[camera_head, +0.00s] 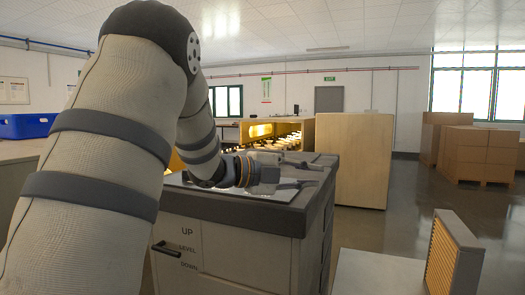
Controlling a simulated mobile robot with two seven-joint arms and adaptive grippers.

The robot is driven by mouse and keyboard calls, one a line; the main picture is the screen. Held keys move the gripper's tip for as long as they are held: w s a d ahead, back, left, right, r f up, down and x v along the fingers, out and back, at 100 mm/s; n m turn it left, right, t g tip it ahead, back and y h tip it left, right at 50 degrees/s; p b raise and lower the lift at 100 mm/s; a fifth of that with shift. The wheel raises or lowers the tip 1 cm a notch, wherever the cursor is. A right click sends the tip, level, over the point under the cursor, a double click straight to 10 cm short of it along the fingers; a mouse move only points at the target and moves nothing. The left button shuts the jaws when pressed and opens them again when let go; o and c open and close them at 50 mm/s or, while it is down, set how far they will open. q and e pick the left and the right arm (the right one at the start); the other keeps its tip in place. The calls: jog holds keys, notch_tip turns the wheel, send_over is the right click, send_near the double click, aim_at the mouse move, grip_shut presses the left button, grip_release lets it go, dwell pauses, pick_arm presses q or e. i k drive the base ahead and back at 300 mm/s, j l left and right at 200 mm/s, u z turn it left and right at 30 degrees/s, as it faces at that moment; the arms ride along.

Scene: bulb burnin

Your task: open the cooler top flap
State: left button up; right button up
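The cooler (232,250) is a grey-beige box cabinet with a dark top edge. Its front is marked "UP", "LEVEL" and "DOWN" and has a dark handle (166,248). The top flap (222,207) lies flat, looking closed, partly hidden behind my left arm. My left gripper (316,175) reaches over the top of the cooler from the left. Its two fingers look spread apart, with nothing visible between them. Whether they touch the flap cannot be told. My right gripper is not in view.
Behind the cooler stands a lit box (272,132) with glowing bulbs, beside a plain wooden panel (352,160). Cardboard boxes (478,155) stand at the right. A pleated filter (452,255) stands on a pale surface at lower right. A blue bin (28,126) is at left. Open floor lies right.

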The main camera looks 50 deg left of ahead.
aim_at(307, 156)
jog(key=i+j, duration=0.1)
jog(key=j, duration=1)
jog(key=i+j, duration=0.15)
jog(key=j, duration=0.4)
jog(key=i+j, duration=0.1)
jog(key=j, duration=0.4)
